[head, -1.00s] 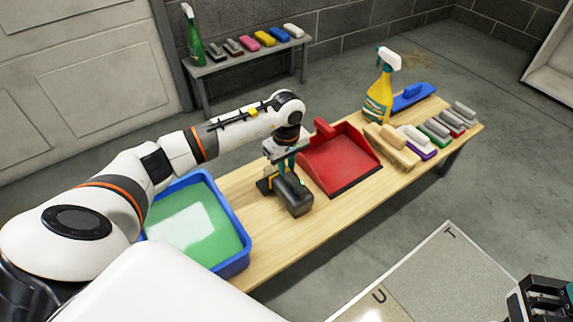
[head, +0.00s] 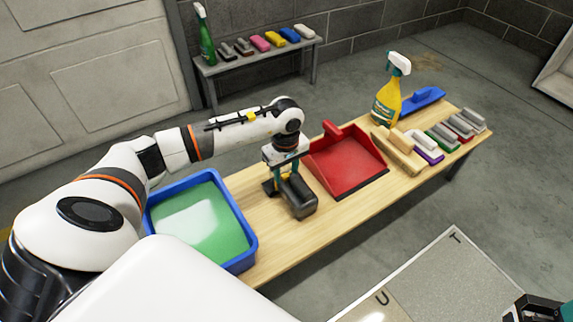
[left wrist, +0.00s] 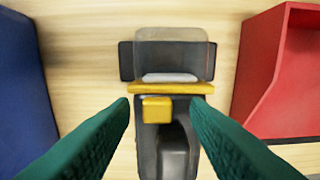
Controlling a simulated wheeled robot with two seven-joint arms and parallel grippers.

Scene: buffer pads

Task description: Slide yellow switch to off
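The yellow switch (left wrist: 157,109) is a small block below a yellow band on a dark grey handheld device (left wrist: 172,150). The device has a clear cover at its far end in the left wrist view. It lies on the wooden table, and its dark body also shows in the head view (head: 299,197). My left gripper (left wrist: 160,103) is open, with its green fingers on either side of the device near the switch. No contact with the switch is visible. In the head view my left gripper (head: 283,177) points down over the device. My right gripper (head: 540,308) is partly cut off at the bottom right corner.
A blue tub (head: 247,240) with green liquid stands left of the device. A red dustpan (head: 345,165) lies close on its right. A yellow spray bottle (head: 387,103) and several brushes or pads (head: 442,138) occupy the table's right end. The table's front edge (head: 335,222) is clear.

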